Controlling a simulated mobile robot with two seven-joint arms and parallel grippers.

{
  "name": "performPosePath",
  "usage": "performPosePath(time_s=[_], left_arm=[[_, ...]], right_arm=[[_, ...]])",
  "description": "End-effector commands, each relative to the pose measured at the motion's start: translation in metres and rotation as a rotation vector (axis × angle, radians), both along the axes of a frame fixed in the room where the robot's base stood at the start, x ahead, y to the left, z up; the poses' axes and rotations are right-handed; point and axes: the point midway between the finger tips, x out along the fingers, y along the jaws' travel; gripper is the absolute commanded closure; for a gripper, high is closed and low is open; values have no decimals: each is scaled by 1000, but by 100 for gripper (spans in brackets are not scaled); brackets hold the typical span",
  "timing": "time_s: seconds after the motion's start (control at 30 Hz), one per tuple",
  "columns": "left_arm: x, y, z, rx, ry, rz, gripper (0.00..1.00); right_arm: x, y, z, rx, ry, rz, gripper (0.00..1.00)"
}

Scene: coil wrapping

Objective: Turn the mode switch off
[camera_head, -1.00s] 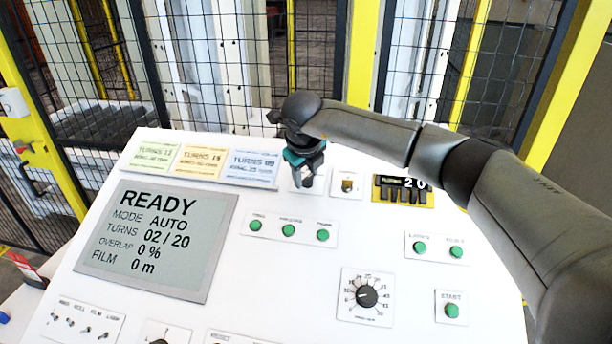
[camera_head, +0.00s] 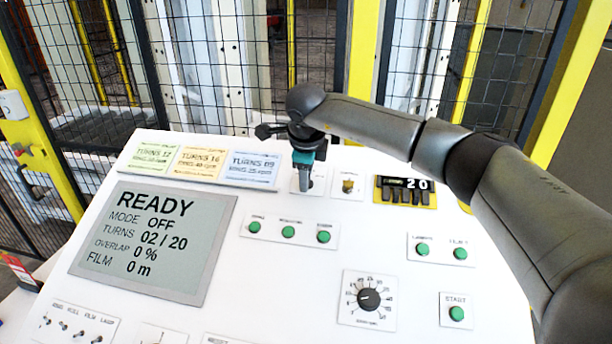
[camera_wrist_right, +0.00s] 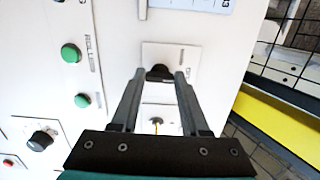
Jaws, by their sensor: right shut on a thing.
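My right gripper (camera_head: 303,178) reaches down onto the upper middle of the white panel, just right of the blue card. In the right wrist view its two fingers (camera_wrist_right: 158,78) close around a black knob (camera_wrist_right: 158,72) on a small white plate. This knob is the mode switch; in the head view the gripper covers most of its plate (camera_head: 317,184). The display (camera_head: 155,240) reads READY, MODE OFF, TURNS 02/20, OVERLAP 0 %, FILM 0 m. My left gripper is not in view.
A brass key switch (camera_head: 348,186) and a black counter showing 20 (camera_head: 405,190) sit right of the gripper. Green buttons (camera_head: 288,231) and a dial (camera_head: 369,299) lie nearer. Three cards line the back left. A mesh fence with yellow posts (camera_head: 362,50) stands behind.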

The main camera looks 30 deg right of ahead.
Motion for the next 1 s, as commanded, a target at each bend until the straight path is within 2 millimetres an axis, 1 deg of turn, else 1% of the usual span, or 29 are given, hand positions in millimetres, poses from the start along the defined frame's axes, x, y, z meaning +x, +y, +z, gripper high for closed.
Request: performPosePath(time_s=[0.53,0.57,0.8,1.0], left_arm=[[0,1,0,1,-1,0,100],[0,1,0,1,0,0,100],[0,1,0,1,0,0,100],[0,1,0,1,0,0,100]], right_arm=[[1,0,1,-8,4,24,100],[1,0,1,-8,4,24,52],[0,0,1,-8,5,23,25],[0,0,0,-8,5,23,25]])
